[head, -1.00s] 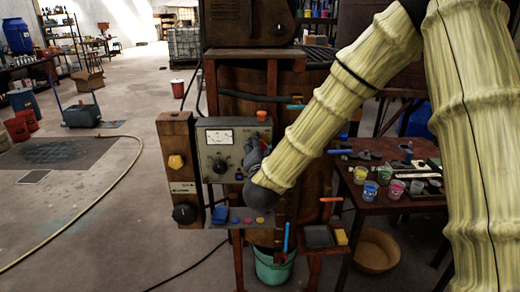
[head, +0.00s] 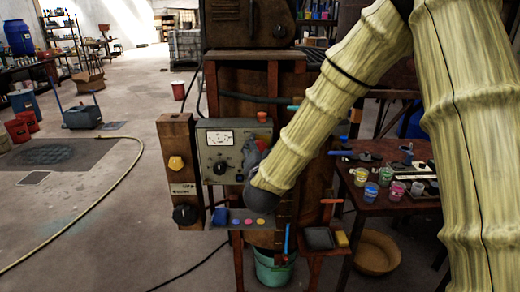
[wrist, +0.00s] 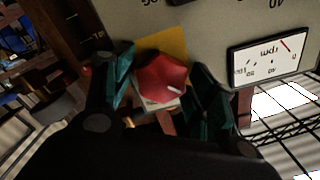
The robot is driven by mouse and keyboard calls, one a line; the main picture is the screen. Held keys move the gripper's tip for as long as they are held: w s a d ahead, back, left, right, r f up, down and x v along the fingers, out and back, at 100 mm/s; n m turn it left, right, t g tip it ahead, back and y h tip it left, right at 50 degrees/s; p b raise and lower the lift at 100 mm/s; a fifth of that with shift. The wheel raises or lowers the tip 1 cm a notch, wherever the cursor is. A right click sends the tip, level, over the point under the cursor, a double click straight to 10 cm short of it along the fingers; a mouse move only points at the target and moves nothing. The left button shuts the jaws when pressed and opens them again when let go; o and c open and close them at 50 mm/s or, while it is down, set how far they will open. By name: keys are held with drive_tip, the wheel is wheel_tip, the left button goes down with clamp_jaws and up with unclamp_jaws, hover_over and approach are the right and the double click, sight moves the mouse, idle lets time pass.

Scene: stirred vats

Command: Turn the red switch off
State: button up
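The red switch (wrist: 160,78) is a faceted red knob with a pale pointer mark, on a yellow-orange plate on the grey panel. In the wrist view it sits between my gripper's two teal fingers (wrist: 163,82), one on each side. The fingers are apart; whether either touches the knob is not clear.
The panel has a dial meter (head: 219,139) and a dark knob (head: 220,167). On the left post are a yellow knob (head: 176,163) and a black knob (head: 185,214). A ledge with coloured buttons (head: 248,221) lies below my gripper. A table with paint cups (head: 371,190) stands right.

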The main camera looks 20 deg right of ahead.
drive_tip(key=shift+r, duration=0.1)
drive_tip(key=v, duration=1.2)
idle(0.4)
drive_tip(key=s+f+n+g+y, duration=0.1)
drive_tip(key=s+f+n+g, duration=0.15)
drive_tip(key=f, duration=0.75)
drive_tip(key=s+f+n+g+y, duration=0.1)
drive_tip(key=s+f+g+y, duration=0.15)
drive_tip(key=f, duration=0.85)
drive_tip(key=s+f+n+g+y, duration=0.1)
drive_tip(key=s+f+n+g, duration=0.2)
drive_tip(key=f, duration=0.7)
drive_tip(key=s+d+f+n+g, duration=0.1)
drive_tip(key=s+f+g, duration=0.3)
drive_tip(key=s+f, duration=0.6)
drive_tip(key=s+d+f+n+g, duration=0.2)
drive_tip(key=s+f+g, duration=0.3)
drive_tip(key=s+f, duration=0.5)
drive_tip(key=s, duration=0.9)
drive_tip(key=shift+f, duration=0.3)
drive_tip(key=shift+y, duration=0.25)
